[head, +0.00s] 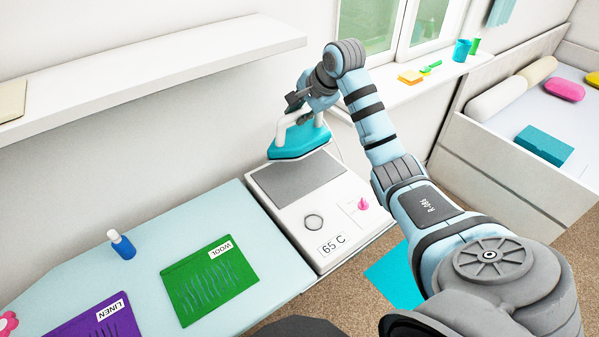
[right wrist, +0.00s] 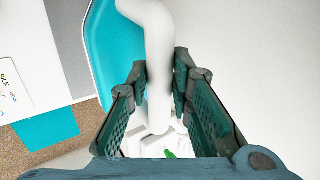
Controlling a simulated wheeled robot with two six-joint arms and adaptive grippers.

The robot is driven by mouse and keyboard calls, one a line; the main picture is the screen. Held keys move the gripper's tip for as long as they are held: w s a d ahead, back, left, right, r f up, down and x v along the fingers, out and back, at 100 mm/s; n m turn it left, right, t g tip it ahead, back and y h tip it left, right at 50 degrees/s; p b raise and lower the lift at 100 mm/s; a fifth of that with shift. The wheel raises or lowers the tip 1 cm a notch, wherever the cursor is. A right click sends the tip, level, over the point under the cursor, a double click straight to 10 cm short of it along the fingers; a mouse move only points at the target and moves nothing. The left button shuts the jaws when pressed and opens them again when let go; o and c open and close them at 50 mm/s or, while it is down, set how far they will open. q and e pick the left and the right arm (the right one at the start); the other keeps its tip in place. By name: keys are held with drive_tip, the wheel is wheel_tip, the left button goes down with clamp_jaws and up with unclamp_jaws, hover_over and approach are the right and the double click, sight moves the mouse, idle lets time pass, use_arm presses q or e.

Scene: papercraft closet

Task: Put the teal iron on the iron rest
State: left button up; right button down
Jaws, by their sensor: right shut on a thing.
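The teal iron (head: 298,141) has a white handle, which my right gripper (head: 300,102) is shut on. The iron is at the back end of the white iron rest (head: 285,212), by the grey plate (head: 296,178). I cannot tell whether its sole touches the plate or hangs just above it. The rest has a pink knob, a ring mark and a "65 C" label. In the right wrist view the white handle (right wrist: 158,85) lies between the two fingers, with the teal body (right wrist: 105,45) to the left. My left gripper is not in view.
The pale blue board (head: 150,270) left of the rest holds a green "WOOL" cloth (head: 209,281), a purple "LINEN" cloth (head: 95,322) and a blue bottle (head: 122,245). A white shelf (head: 170,65) overhangs the board. A windowsill and a bed stand at the right.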

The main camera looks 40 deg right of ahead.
sight(306, 139)
drive_tip(key=shift+w+d, duration=0.1)
drive_tip(key=shift+d, duration=0.35)
wheel_tip(306, 139, down, 10)
drive_tip(key=shift+d, duration=0.15)
drive_tip(key=c, duration=1.5)
unclamp_jaws()
drive_tip(key=shift+c, duration=0.2)
drive_tip(key=shift+o, duration=0.5)
drive_tip(key=v, duration=1.2)
drive_tip(key=shift+a, duration=0.25)
